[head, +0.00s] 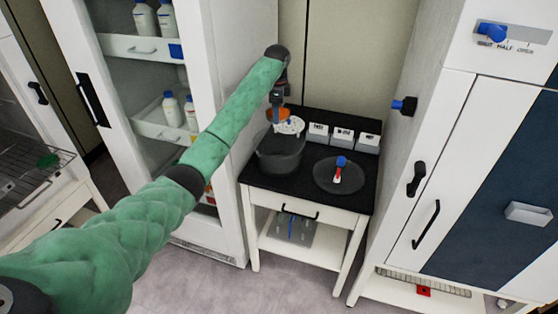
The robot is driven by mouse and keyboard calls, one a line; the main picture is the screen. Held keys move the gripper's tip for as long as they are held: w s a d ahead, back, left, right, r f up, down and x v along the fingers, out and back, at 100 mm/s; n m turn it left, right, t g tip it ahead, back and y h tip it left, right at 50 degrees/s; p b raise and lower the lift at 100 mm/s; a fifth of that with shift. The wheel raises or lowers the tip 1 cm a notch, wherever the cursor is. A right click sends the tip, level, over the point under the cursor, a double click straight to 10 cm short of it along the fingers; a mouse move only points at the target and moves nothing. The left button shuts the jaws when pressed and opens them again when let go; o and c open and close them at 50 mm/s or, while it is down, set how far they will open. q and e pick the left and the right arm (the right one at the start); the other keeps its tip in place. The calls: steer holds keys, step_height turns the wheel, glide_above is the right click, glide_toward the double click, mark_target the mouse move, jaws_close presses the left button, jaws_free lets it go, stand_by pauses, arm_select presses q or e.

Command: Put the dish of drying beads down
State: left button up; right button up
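The dish of drying beads (285,114) shows as a small orange round patch above the left rear of the dark round vessel (281,160) on the black-topped cabinet. My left gripper (276,115) points down at the dish, its fingers together on it and partly hiding it. A white plate with holes (291,126) lies at the vessel's mouth, just in front and to the right of the dish. I cannot tell whether the dish touches the plate or the vessel. A dark round lid (325,183) with a blue and red knob lies to the right. My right gripper is out of view.
Several labelled white boxes (343,137) line the back of the black worktop (310,155). A tall white cabinet (435,150) stands close on the right. A glass-fronted cabinet with bottles (170,107) stands on the left. Little bare worktop shows between vessel and lid.

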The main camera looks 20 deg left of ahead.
arm_select(q)
steer(key=m, duration=0.1)
steer(key=f, duration=0.1)
steer(key=w+f+m, duration=0.1)
steer(key=shift+w+a+f+m, duration=0.1)
steer(key=shift+a+f+m, duration=0.15)
steer(key=shift+m, duration=0.05)
steer(key=f+m+p, duration=0.1)
steer(key=f, duration=0.4)
steer(key=f+m+p, duration=0.2)
steer(key=f, duration=0.3)
steer(key=d+f+m+p, duration=0.1)
steer(key=f+p, duration=0.1)
steer(key=f, duration=0.3)
steer(key=shift+f+m, duration=0.4)
steer(key=shift+f, duration=0.25)
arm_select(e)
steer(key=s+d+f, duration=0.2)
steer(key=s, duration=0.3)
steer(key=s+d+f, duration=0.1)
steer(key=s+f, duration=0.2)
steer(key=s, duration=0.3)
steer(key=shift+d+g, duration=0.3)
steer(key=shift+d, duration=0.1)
arm_select(q)
steer(key=shift+f, duration=0.6)
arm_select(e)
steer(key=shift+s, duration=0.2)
arm_select(q)
steer(key=o, duration=0.9)
